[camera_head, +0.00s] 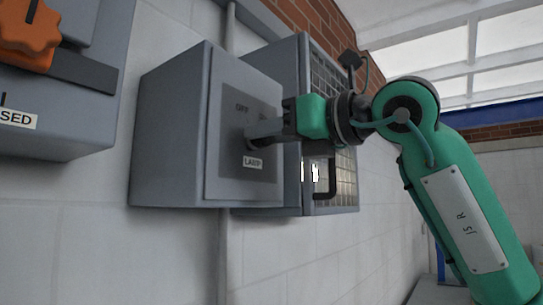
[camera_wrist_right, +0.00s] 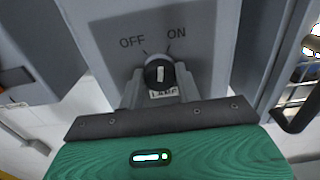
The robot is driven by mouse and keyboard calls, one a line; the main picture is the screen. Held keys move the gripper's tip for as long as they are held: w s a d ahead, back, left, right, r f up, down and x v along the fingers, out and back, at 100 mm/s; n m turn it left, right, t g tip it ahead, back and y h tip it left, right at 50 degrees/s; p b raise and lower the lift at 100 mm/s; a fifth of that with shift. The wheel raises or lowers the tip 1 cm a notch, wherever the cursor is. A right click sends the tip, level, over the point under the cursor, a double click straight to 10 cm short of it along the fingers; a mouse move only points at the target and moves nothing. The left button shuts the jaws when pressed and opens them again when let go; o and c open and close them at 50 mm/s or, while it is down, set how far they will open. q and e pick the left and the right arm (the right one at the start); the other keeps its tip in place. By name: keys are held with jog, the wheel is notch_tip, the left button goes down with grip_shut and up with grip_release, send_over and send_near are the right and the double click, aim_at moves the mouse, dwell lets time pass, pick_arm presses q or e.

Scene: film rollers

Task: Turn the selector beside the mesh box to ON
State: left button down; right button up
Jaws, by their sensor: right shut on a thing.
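The selector knob (camera_wrist_right: 159,74) is black and round with a white pointer line, under the words OFF and ON on a grey panel (camera_wrist_right: 95,10). Its pointer stands roughly upright in the right wrist view, between the two tick marks. My right gripper (camera_wrist_right: 160,88) is shut on the knob, a finger on each side. In the head view my right gripper (camera_head: 250,133) reaches the panel from the right and hides the knob. The LAMP label (camera_head: 253,162) is below it. The mesh box (camera_head: 345,190) stands just right of and behind the selector box (camera_head: 160,130). My left gripper is out of view.
A grey cabinet (camera_head: 75,130) with an orange knob (camera_head: 30,35) is at the upper left. A black handle (camera_head: 331,180) sticks out from the mesh box close below my right gripper. A conduit (camera_head: 224,255) runs down the white block wall.

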jog(key=m+b, duration=0.2)
jog(key=m, duration=0.1)
jog(key=shift+d+r+m+b, duration=0.1)
jog(key=shift+m+b, duration=0.3)
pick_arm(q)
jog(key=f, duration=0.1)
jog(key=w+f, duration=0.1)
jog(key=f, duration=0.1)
pick_arm(e)
jog(key=o, duration=1)
jog(key=shift+c, duration=0.2)
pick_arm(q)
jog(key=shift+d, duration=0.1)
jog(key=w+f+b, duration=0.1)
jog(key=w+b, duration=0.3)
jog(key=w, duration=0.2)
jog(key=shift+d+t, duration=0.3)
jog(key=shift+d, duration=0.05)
pick_arm(e)
jog(key=v, duration=1.3)
jog(key=shift+s+d, duration=0.25)
jog(key=shift+d, duration=0.05)
